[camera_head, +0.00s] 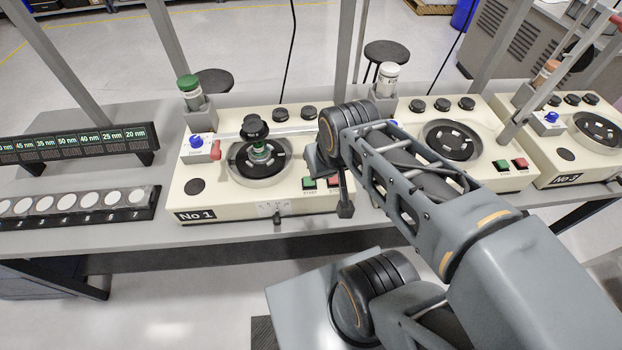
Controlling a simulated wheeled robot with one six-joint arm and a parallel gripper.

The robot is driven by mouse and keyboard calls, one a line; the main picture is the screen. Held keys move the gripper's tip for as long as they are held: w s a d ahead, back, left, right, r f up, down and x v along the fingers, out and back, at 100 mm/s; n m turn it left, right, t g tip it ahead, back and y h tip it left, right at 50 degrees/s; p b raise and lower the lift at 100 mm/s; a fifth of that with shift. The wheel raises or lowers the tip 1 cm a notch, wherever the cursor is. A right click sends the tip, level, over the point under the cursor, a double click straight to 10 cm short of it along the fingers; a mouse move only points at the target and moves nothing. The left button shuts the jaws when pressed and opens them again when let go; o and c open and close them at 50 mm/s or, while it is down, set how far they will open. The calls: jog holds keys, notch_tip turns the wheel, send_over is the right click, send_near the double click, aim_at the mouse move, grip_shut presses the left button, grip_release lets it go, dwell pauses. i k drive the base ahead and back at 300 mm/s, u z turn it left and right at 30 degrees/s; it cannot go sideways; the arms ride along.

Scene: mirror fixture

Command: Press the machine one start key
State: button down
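Machine one (226,206), a cream box marked "No 1", stands on the bench left of centre. Its green start key (309,183) shows on the front right of its top, with a red key (336,182) just to its right. My gripper (345,209) points down beside the machine's front right corner, to the right of the green key and apart from it. Only a narrow dark part of the gripper shows below my arm, so I cannot tell whether its fingers are apart. My arm hides the machine's right edge.
Machine one carries a round dish (238,168) with a black-knobbed piece (255,128), a red-tipped lever (215,150) and a green-capped bottle (188,86). Another machine (508,175) stands to the right, then machine three (575,165). A rack of white discs (80,222) lies left.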

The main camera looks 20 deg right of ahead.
aim_at(307, 181)
jog(key=z, duration=2.65)
jog(key=k, duration=0.95)
jog(key=u, duration=1.95)
